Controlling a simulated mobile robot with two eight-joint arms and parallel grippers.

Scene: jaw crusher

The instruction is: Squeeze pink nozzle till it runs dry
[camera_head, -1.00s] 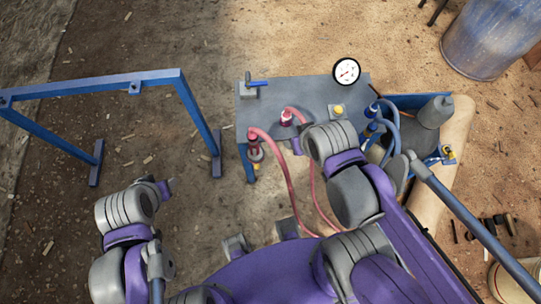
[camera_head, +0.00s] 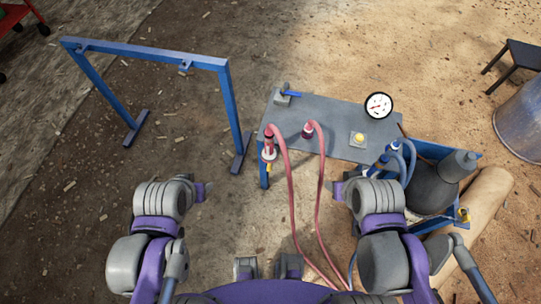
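A nozzle with a dark red to pink body and a pink hose (camera_head: 268,145) hangs at the left front corner of the grey table (camera_head: 335,120). A second dark pink fitting (camera_head: 308,131) with a pink hose stands on the table top. I cannot tell for sure which one is the pink nozzle. My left gripper (camera_head: 205,190) is in front of the table to the left, apart from both. My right gripper (camera_head: 335,190) is just in front of the table, right of the hoses. Both grippers are mostly hidden behind the wrists, so their fingers are unclear.
A blue frame (camera_head: 150,55) stands at the left. The table carries a valve with a blue lever (camera_head: 286,95), a yellow button (camera_head: 358,139) and a gauge (camera_head: 379,106). Blue hoses (camera_head: 402,150) and a grey cylinder (camera_head: 458,165) stand at the right. Pink hoses run down towards my base.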

